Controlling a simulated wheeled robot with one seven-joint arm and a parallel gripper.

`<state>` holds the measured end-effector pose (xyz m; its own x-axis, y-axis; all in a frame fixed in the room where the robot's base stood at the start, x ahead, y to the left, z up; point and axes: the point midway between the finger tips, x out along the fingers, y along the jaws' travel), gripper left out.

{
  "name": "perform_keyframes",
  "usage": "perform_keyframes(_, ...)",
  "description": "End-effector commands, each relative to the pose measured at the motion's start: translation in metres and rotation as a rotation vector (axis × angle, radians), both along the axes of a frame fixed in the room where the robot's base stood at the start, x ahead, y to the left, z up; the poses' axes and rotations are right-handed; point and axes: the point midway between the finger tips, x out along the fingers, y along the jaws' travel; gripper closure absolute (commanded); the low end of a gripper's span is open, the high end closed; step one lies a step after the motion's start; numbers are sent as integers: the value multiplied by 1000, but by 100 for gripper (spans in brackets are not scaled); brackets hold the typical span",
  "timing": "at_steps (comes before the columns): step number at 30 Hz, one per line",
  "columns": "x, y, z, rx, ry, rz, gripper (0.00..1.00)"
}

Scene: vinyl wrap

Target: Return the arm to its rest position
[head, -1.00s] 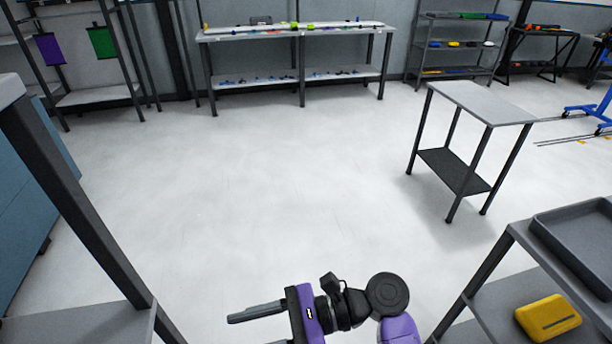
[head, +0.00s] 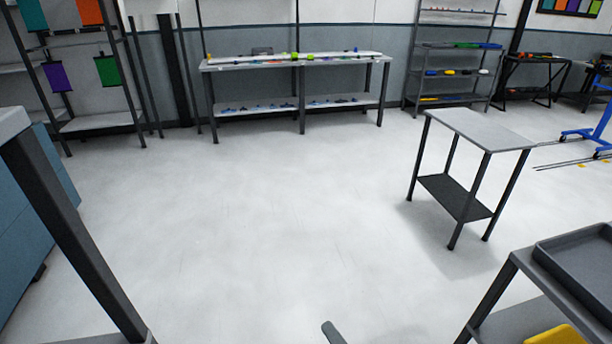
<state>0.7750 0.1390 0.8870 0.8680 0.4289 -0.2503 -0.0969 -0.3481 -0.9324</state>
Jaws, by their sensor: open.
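Only one grey fingertip of my gripper (head: 333,333) shows, at the bottom edge of the head view just right of the middle. The rest of my gripper and my arm is below the picture. The fingertip is over the pale floor and no held object shows at it.
A small grey table (head: 482,129) stands to the right on open floor. At the lower right is a shelf with a grey tray (head: 578,262) and part of a yellow bin (head: 556,336). A dark post (head: 75,240) stands at left. A long workbench (head: 290,63) stands at the back. The middle floor is clear.

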Motion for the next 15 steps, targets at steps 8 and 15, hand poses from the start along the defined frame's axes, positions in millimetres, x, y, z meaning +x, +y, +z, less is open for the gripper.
perform_keyframes(8, -94, -86, 22, -560, -263, -178, 56)
perform_keyframes(15, -179, -124, 65, -970, -395, -216, 56)
